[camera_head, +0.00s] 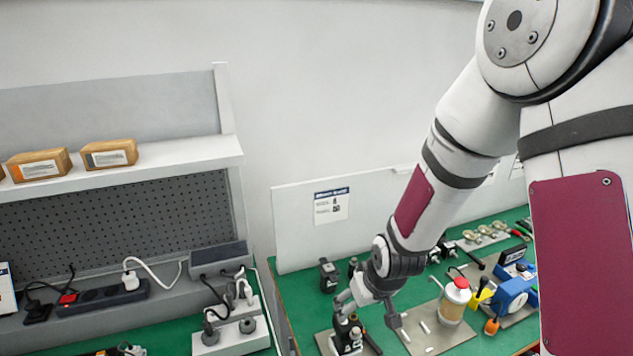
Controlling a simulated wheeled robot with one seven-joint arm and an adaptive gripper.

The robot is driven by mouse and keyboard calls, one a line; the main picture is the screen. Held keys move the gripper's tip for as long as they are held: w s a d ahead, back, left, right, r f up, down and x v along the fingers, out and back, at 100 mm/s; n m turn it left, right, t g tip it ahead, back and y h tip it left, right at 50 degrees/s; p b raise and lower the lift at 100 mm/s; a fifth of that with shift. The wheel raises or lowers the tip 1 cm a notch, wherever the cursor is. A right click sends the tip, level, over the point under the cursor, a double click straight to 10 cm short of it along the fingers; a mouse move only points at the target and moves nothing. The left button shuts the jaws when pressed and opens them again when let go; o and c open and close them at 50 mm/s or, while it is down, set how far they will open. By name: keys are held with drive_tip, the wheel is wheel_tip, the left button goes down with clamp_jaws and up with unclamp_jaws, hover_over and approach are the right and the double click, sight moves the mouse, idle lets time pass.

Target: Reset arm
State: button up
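My arm comes down from the upper right, and my gripper (368,312) hangs over the green bench at the lower middle. Its two fingers look spread apart, with nothing seen between them. The left finger is close above a small black and white device (348,338) on a grey plate; I cannot tell whether they touch. The right finger is above the grey plate (425,338) with small light pieces on it.
A white jar with a red cap (455,300), a blue device (512,296) and yellow and orange tools stand right of the gripper. A black device (328,275) stands behind it. Left is a shelf (190,152) with boxes (108,154), a power strip (102,297) and cables.

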drive_tip(key=s+d+r+m+t+h+b, duration=0.1)
drive_tip(key=s+d+r, duration=0.15)
drive_tip(key=r, duration=0.65)
drive_tip(key=s+d+r+m+b, duration=0.1)
drive_tip(key=s+d+r, duration=0.15)
drive_tip(key=r, duration=0.65)
drive_tip(key=s+d+r, duration=0.1)
drive_tip(key=s+r, duration=0.3)
drive_tip(key=s, duration=0.3)
drive_tip(key=s+d+r+m, duration=0.1)
drive_tip(key=s+r, duration=0.2)
drive_tip(key=s, duration=0.4)
drive_tip(key=shift+r+b, duration=0.4)
drive_tip(key=shift+s, duration=0.1)
